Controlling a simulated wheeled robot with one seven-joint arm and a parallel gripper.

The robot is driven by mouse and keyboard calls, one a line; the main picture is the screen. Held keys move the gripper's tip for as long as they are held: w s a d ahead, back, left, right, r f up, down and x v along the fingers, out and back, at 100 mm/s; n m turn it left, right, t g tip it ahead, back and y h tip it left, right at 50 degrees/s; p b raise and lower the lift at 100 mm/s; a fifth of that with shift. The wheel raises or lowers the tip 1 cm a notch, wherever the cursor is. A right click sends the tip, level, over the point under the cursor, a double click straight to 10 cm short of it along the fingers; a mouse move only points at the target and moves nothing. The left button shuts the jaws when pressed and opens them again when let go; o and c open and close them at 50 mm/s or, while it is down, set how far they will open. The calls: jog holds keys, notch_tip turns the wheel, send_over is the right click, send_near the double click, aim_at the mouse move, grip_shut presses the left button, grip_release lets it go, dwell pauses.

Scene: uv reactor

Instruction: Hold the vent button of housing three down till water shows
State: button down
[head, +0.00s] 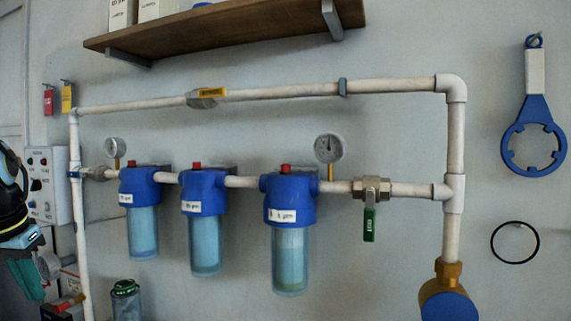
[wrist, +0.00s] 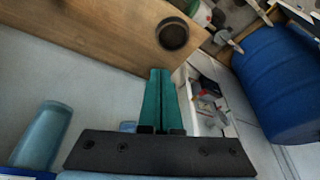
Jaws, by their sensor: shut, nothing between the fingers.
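Three filter housings with blue heads and clear bluish bowls hang in a row on the pipe in the head view. The rightmost housing (head: 289,215), which I take as housing three, has a white label and a red vent button (head: 285,169) on top. The left housing (head: 141,210) and middle housing (head: 204,220) have red buttons too. No water shows at the rightmost button. My gripper (head: 30,296) is at the far left, pointing down, away from all the buttons. In the wrist view its teal fingers (wrist: 160,72) are shut together and empty.
A wooden shelf (head: 220,38) hangs above the upper pipe (head: 270,92). Two gauges and a green-handled valve (head: 369,215) sit along the line. A blue wrench (head: 533,115) hangs right. The wrist view shows a blue barrel (wrist: 280,85) and a wooden surface (wrist: 100,30).

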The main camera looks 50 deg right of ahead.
jog(key=d+r+m+h, duration=0.2)
jog(key=d+r+m, duration=0.2)
jog(key=d+r, duration=0.5)
notch_tip(320, 180, up, 24)
jog(key=m+g+h+p, duration=0.2)
jog(key=m+g+h, duration=0.25)
jog(key=m, duration=1.05)
send_over(286, 168)
jog(key=w, duration=0.1)
jog(key=shift+a+r, duration=0.1)
jog(key=shift+a, duration=0.05)
jog(key=shift+b, duration=0.3)
notch_tip(286, 168, down, 9)
jog(key=b, duration=0.7)
jog(key=shift+f+b, duration=0.35)
jog(key=shift+b, duration=0.3)
